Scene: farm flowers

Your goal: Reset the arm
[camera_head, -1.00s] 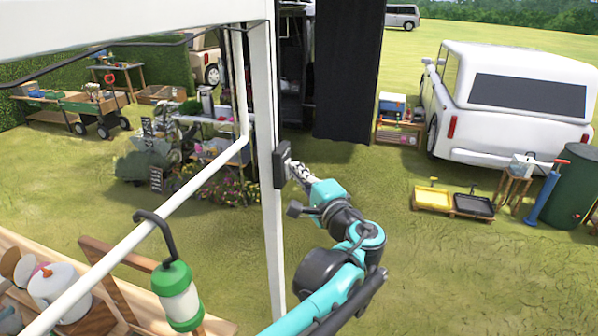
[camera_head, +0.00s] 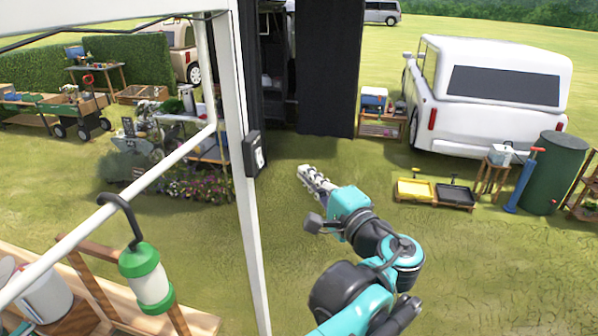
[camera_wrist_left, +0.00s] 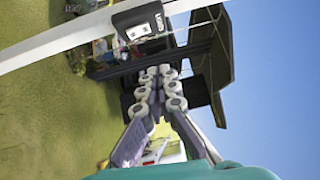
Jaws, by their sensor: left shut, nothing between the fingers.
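My left gripper (camera_head: 313,180) is in the middle of the head view, with its pale jointed fingers together and empty. It points up and left, toward a dark switch box (camera_head: 254,153) on a white post (camera_head: 248,215). In the picture there is a gap of grass between the fingertips and the box. In the left wrist view my left gripper (camera_wrist_left: 160,76) shows its two fingers close together. The switch box (camera_wrist_left: 139,20) with its pale face is above them there, on the slanting post (camera_wrist_left: 60,38). My right gripper is in neither view.
A green lantern (camera_head: 150,278) hangs from a hook at lower left, over a wooden table. A white rail (camera_head: 130,185) runs to the post. A black curtain (camera_head: 331,70) hangs behind. Yellow and black trays, a green barrel (camera_head: 555,172) and a white van (camera_head: 490,95) stand right. Grass around my arm is clear.

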